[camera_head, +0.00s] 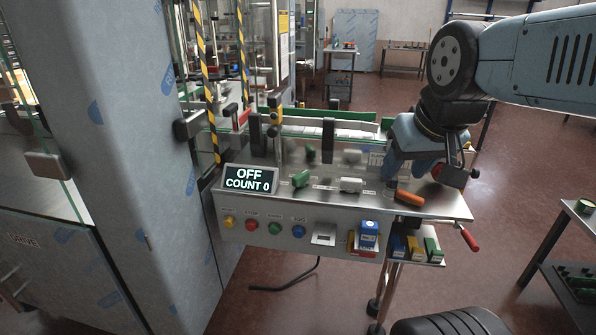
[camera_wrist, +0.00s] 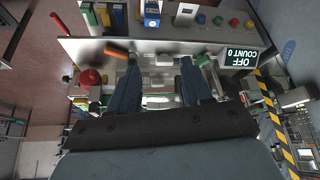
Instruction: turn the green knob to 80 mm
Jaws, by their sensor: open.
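The green knob (camera_head: 301,178) sits on the steel machine top, just right of the display in the head view. It also shows in the wrist view (camera_wrist: 204,60), close beside the right finger's tip. Its scale is too small to read. My gripper (camera_head: 392,182) is over the right part of the machine top in the head view, right of the green knob. In the wrist view my gripper (camera_wrist: 160,65) is open, its two fingers apart, with nothing seen held between them. Contact with the panel cannot be told.
A white knob (camera_head: 351,185) and an orange handle (camera_head: 409,198) stand right of the green knob. The display (camera_head: 249,179) reads OFF, COUNT 0. Coloured push buttons (camera_head: 274,228) line the front face. A red-tipped lever (camera_head: 468,239) juts out at right. Guide rails run behind.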

